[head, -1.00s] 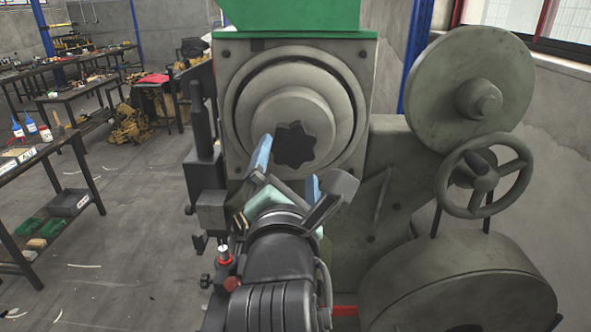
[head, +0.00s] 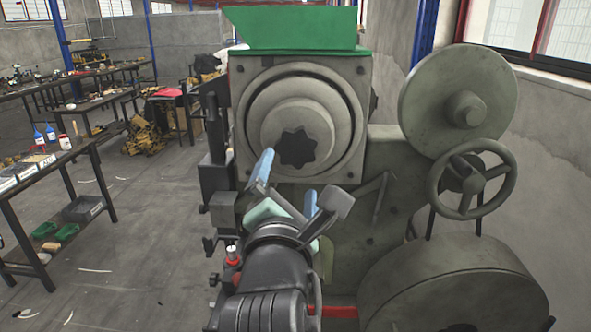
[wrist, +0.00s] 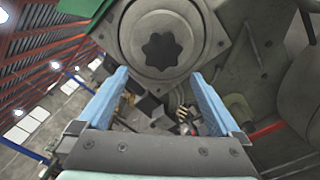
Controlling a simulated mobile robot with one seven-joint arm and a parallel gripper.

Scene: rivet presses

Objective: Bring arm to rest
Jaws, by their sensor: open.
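My gripper (head: 287,180) is in front of the grey-green rivet press (head: 375,205) in the head view, its blue fingers spread apart. In the wrist view my gripper (wrist: 160,98) shows both blue fingers well apart with nothing held between them. Beyond the fingers is the press face with its round hub and dark star-shaped socket (wrist: 167,50). Small brass-coloured pieces (wrist: 186,122) lie on the press behind the gap; their exact shape is unclear. My arm hides the lower front of the press in the head view.
A green hopper (head: 292,28) tops the press. A handwheel (head: 475,181) and large round discs are at its right. A workbench (head: 45,172) with bottles and trays stands at the left. Open floor (head: 150,240) lies between bench and press.

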